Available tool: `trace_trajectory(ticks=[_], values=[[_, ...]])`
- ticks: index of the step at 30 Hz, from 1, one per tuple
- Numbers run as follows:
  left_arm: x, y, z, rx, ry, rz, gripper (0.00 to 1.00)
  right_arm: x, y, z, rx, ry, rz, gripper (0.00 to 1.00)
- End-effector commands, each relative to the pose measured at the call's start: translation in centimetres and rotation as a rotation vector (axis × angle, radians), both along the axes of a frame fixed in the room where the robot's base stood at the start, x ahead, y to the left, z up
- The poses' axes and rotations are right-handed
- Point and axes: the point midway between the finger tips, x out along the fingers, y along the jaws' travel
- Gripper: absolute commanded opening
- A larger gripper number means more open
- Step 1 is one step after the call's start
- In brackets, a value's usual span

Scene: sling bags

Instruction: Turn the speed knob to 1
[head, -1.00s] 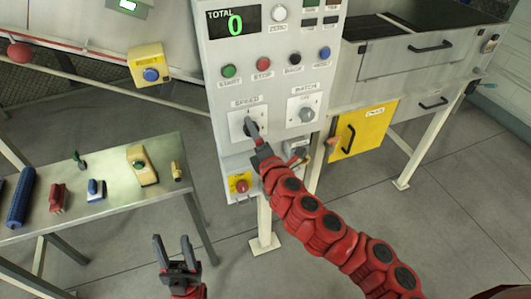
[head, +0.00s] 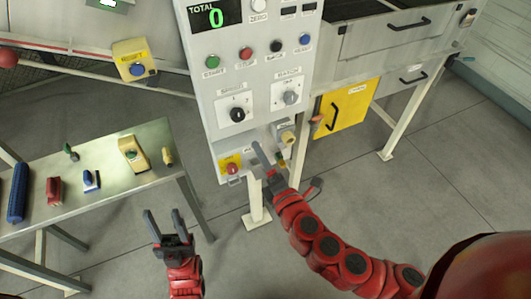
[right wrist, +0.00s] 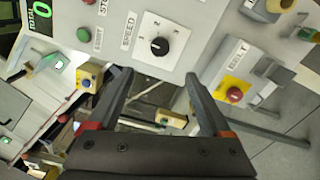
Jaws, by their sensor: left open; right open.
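The speed knob (head: 237,114) is a black round knob on a white dial plate on the grey control panel (head: 225,140). It also shows in the right wrist view (right wrist: 160,46), with numbers around it. A small pale mark is on the knob, but I cannot tell surely which number it points to. My right gripper (head: 269,157) is open and empty, below and to the right of the knob, apart from it. In the right wrist view its two fingers (right wrist: 155,88) stand apart below the dial. My left gripper (head: 164,214) is open and empty, low in front of the panel.
A red button on yellow (head: 232,168) is below. Start (head: 212,62) and stop (head: 246,53) buttons are above. A metal table (head: 105,200) with several small items stands at the left.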

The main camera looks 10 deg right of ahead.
Motion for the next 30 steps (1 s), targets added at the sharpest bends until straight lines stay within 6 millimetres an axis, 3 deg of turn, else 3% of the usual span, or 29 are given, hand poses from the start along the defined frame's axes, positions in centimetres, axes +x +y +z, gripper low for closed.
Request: trace_trajectory(ticks=[7, 24, 30], values=[[0.0, 0.0, 1.3, 0.0, 0.0, 0.0, 0.5, -1.6, -0.5, 0.0, 0.0, 0.001, 0.002, 0.83], [0.0, 0.0, 1.2, 0.0, 0.0, 0.0, 0.5, -1.6, -0.5, -0.1, 0.002, 0.0, 0.003, 0.83], [0.0, 0.0, -0.1, 0.0, 0.0, 0.0, 0.5, -1.1, -0.1, -2.3, 0.132, 0.056, 0.086, 0.83]])
